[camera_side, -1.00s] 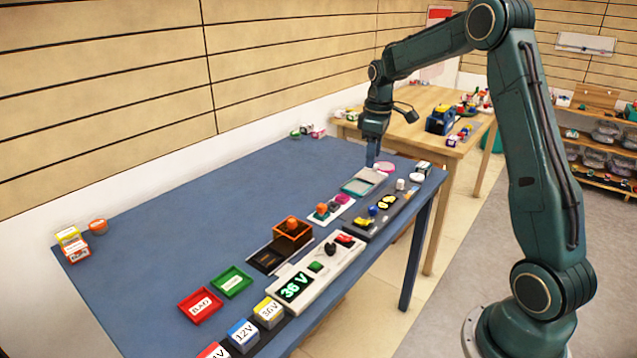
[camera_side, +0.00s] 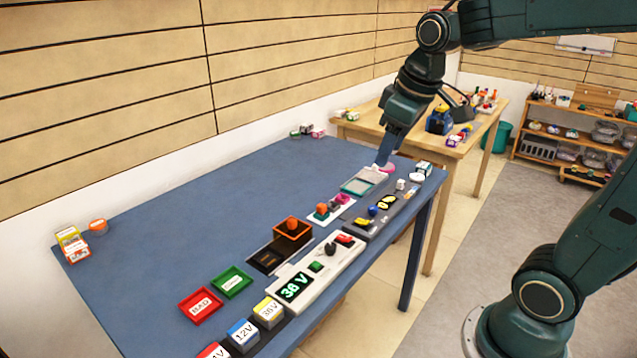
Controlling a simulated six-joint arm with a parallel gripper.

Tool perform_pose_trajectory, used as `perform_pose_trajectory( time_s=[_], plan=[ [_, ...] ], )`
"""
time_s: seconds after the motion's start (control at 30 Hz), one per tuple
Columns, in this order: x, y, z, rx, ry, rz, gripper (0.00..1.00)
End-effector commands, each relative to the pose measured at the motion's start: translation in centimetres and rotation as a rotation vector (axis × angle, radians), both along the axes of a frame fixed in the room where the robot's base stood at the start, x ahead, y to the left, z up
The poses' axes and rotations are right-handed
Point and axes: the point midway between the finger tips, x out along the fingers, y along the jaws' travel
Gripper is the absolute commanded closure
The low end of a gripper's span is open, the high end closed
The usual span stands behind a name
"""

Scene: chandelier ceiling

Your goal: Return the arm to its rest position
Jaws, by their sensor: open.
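My gripper (camera_side: 383,160) is at the far right part of the blue table (camera_side: 170,245), tilted, with its tips close by the grey-framed tray (camera_side: 364,181) and a pink round piece (camera_side: 387,168). The fingers look small and seen edge-on, and nothing shows held between them. I cannot tell whether the tips touch anything. My arm reaches in from the upper right, and its upper part runs out of the frame.
A wooden table (camera_side: 425,103) stands behind. The table's middle left is clear.

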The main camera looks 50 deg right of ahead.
Motion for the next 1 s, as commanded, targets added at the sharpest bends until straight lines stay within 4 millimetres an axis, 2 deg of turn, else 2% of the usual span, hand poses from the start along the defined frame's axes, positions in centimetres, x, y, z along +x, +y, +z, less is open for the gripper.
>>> perform_pose_trajectory(
  time_s=[0.3,0.6,0.8,1.0],
  plan=[
    [-6.0,3.8,0.0,0.04,-0.097,-0.042,0.51],
    [-10.6,5.9,-1.3,0.09,-0.169,-0.078,0.51],
    [-11.7,6.3,-1.9,0.107,-0.186,-0.09,0.51],
    [-11.8,6.3,-2.0,0.109,-0.187,-0.091,0.51]
  ],
)
